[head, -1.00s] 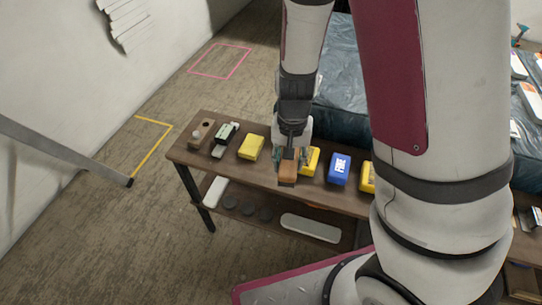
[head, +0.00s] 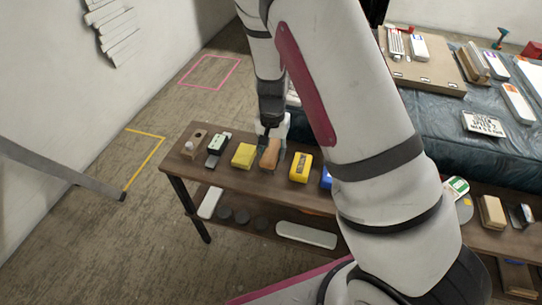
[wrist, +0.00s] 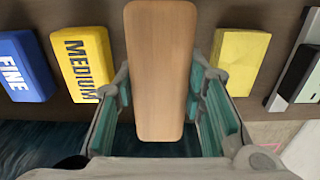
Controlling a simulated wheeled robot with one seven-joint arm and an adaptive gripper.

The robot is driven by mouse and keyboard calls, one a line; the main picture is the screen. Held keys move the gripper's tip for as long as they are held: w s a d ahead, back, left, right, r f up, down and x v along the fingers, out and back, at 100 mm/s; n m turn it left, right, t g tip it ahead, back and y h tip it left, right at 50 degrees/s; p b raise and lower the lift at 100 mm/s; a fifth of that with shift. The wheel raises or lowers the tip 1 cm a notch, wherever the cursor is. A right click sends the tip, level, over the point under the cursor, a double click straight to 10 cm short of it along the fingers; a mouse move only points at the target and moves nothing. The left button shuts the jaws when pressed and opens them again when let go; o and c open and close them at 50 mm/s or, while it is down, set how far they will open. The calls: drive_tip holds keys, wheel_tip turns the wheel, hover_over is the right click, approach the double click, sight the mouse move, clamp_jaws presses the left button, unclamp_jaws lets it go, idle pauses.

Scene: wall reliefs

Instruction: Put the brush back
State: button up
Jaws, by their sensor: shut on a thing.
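The brush (head: 269,153) shows as a light-brown wooden block with rounded ends. My gripper (head: 271,144) is shut on it from above, over the wooden table (head: 238,181). In the wrist view the brush's bare wooden top (wrist: 160,65) stands upright in the picture between the two teal-padded fingers. Its underside and any bristles are hidden. The brush lies between a plain yellow block (head: 243,155) and a yellow block marked MEDIUM (wrist: 82,62). I cannot tell whether it touches the tabletop.
A blue block marked FINE (wrist: 25,65) is beyond MEDIUM, partly behind my arm in the head view. A green-and-black tool (head: 217,146) and a small wooden piece with a white knob (head: 194,143) stand at the table's left end. A lower shelf holds a white bar (head: 306,235).

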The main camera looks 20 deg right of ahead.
drive_tip(key=shift+w+d+f, duration=0.1)
drive_tip(key=shift+w, duration=0.55)
drive_tip(key=shift+f+b, duration=0.35)
drive_tip(key=shift+f, duration=1.35)
drive_tip(key=shift+f, duration=0.15)
drive_tip(key=o, duration=1)
